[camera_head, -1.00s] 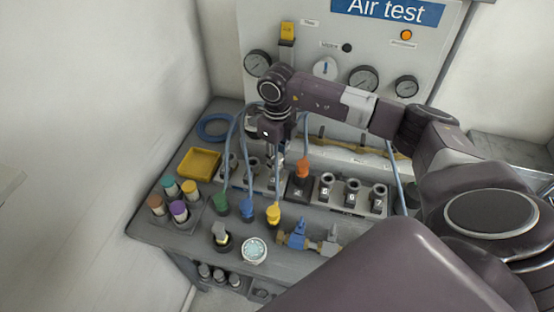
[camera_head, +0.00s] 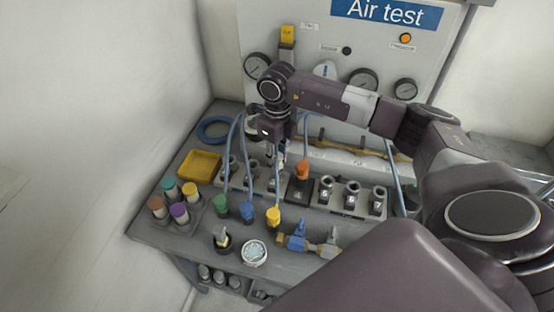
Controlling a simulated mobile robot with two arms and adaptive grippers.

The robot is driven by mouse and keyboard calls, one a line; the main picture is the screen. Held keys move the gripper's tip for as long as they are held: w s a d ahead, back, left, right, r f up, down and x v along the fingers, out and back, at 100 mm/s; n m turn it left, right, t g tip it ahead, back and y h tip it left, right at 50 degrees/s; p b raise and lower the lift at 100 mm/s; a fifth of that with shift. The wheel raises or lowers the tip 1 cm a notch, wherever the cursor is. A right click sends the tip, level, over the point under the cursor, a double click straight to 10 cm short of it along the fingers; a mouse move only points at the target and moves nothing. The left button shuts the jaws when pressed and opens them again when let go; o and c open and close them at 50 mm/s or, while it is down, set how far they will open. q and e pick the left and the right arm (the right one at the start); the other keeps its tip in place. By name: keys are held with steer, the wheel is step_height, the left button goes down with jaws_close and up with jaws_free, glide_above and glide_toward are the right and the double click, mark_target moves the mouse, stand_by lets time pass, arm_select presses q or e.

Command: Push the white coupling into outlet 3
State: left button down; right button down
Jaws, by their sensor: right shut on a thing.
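My right gripper (camera_head: 279,158) points down over the row of outlets, at outlet 3 (camera_head: 275,184), just left of the orange coupling on outlet 4. It is shut on a small pale part at its tips, which I take to be the white coupling (camera_head: 279,173). The coupling is mostly hidden by the fingers and too small to tell how far it sits in the outlet. My left gripper is not in view.
An orange coupling (camera_head: 302,172) stands on outlet 4. Green (camera_head: 221,206), blue (camera_head: 248,209) and yellow (camera_head: 273,215) couplings with hoses stand in front. Open outlets (camera_head: 352,190) lie to the right. A yellow tray (camera_head: 199,165) is at the left.

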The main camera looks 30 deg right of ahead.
steer(key=shift+f, duration=0.15)
steer(key=shift+f+b, duration=0.55)
steer(key=shift+f, duration=0.05)
steer(key=c, duration=1.5)
jaws_free()
step_height(320, 180, up, 12)
steer(key=shift+r, duration=0.1)
